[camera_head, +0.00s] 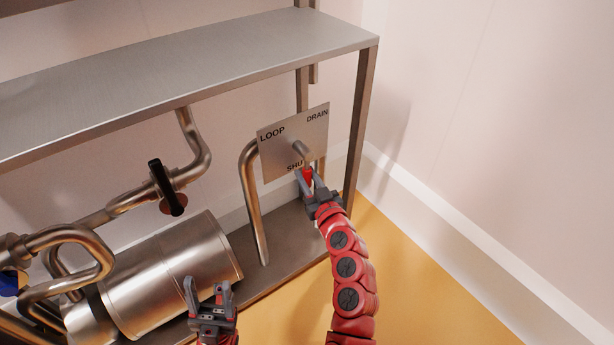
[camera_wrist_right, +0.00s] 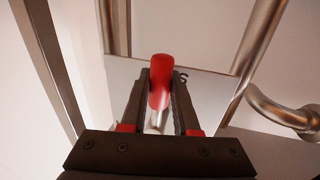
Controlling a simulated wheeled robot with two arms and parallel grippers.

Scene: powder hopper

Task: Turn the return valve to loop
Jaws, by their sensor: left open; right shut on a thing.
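The return valve's label plate (camera_head: 283,144) is a grey metal sheet marked LOOP at left, DRAIN at upper right and SHUT at the bottom. Its handle has a metal stem (camera_head: 301,149) and a red grip (camera_head: 307,175), which points down at the SHUT word. My right gripper (camera_head: 311,183) is shut on the red grip; in the right wrist view the red grip (camera_wrist_right: 160,80) sits between the two fingers. The plate (camera_wrist_right: 208,95) shows behind it. My left gripper (camera_head: 209,293) is open and empty, low in front of the steel cylinder.
A steel shelf (camera_head: 190,75) spans above the pipes. A black-handled valve (camera_head: 167,187) sits on a pipe left of the plate. A steel cylinder (camera_head: 165,275) lies below. A bent pipe (camera_head: 252,205) stands just left of the plate. The orange floor (camera_head: 420,270) at right is clear.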

